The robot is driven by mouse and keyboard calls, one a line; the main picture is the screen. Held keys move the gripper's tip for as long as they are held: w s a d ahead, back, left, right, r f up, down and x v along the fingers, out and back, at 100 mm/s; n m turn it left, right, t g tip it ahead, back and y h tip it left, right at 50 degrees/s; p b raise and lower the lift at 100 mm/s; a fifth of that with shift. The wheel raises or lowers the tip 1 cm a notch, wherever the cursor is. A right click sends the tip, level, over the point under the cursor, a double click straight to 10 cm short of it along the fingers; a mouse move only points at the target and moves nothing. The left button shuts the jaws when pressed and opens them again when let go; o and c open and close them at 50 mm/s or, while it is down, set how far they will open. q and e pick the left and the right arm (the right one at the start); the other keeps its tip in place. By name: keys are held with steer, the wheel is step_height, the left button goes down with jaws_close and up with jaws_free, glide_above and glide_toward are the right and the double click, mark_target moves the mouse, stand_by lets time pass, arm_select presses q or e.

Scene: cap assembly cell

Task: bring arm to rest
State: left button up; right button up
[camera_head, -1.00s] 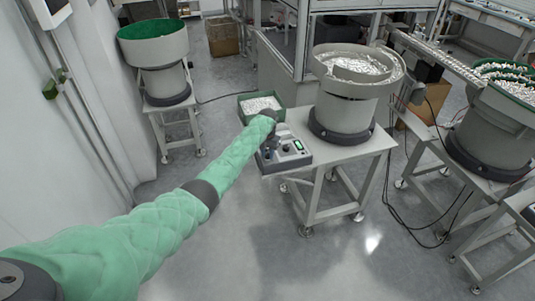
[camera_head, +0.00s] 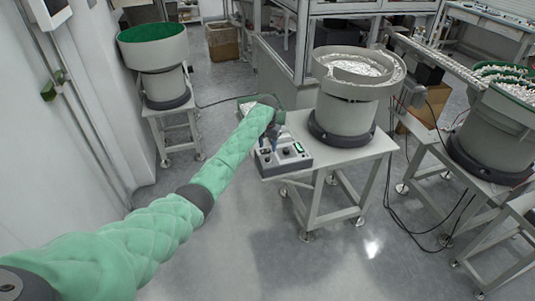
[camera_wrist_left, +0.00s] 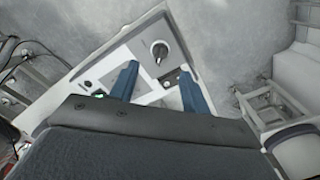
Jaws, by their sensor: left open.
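My left arm, in a green quilted sleeve, reaches from the lower left of the head view to the small table's left corner. My left gripper (camera_head: 270,143) is above the control box (camera_head: 285,157), partly hidden by its own wrist. In the left wrist view its two blue fingers (camera_wrist_left: 158,88) are spread apart with nothing between them. Below them is the control box's panel with a black knob (camera_wrist_left: 160,50). The fingers look apart from the knob, but the exact height cannot be told. My right gripper is not in view.
A bowl feeder (camera_head: 347,100) stands on the table right of the control box. A green-lined feeder (camera_head: 155,55) stands at the left and another feeder (camera_head: 485,125) at the right. The floor in front is clear.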

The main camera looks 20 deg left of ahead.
arm_select(q)
steer(key=shift+r, duration=0.7)
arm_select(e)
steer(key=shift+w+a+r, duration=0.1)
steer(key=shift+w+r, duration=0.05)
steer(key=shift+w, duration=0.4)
